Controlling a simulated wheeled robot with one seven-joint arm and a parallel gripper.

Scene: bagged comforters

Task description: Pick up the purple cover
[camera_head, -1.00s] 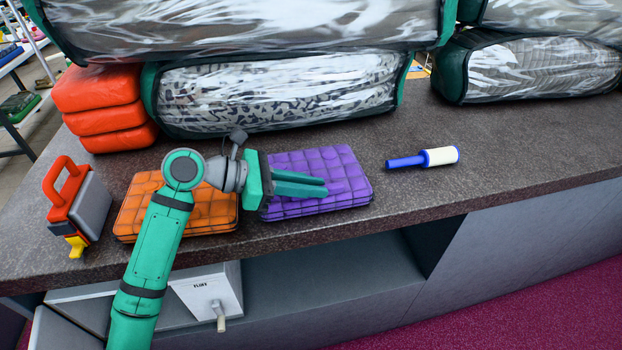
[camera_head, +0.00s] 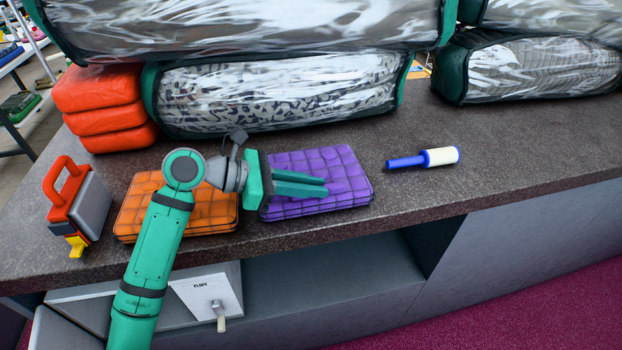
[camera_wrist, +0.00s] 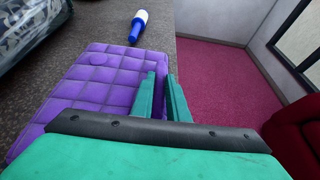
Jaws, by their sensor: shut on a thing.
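The purple cover (camera_head: 325,183) is a flat, quilted, folded pad on the dark counter, right of the orange one. It also shows in the wrist view (camera_wrist: 97,85), left of and beneath my fingers. My gripper (camera_head: 325,186) reaches in from the left over the purple cover, with its green fingers lying level across the middle of it. In the wrist view my gripper (camera_wrist: 165,95) has its fingers close together at the cover's right edge. It is shut on the purple cover, though the exact grip is partly hidden. The cover appears to rest on the counter.
An orange quilted pad (camera_head: 208,214) lies under and beside my wrist. A red-handled grey box (camera_head: 85,200) stands at the left, and a blue-white roller (camera_head: 437,157) lies at the right. Bagged comforters (camera_head: 277,93) and stacked red pads (camera_head: 103,108) line the back.

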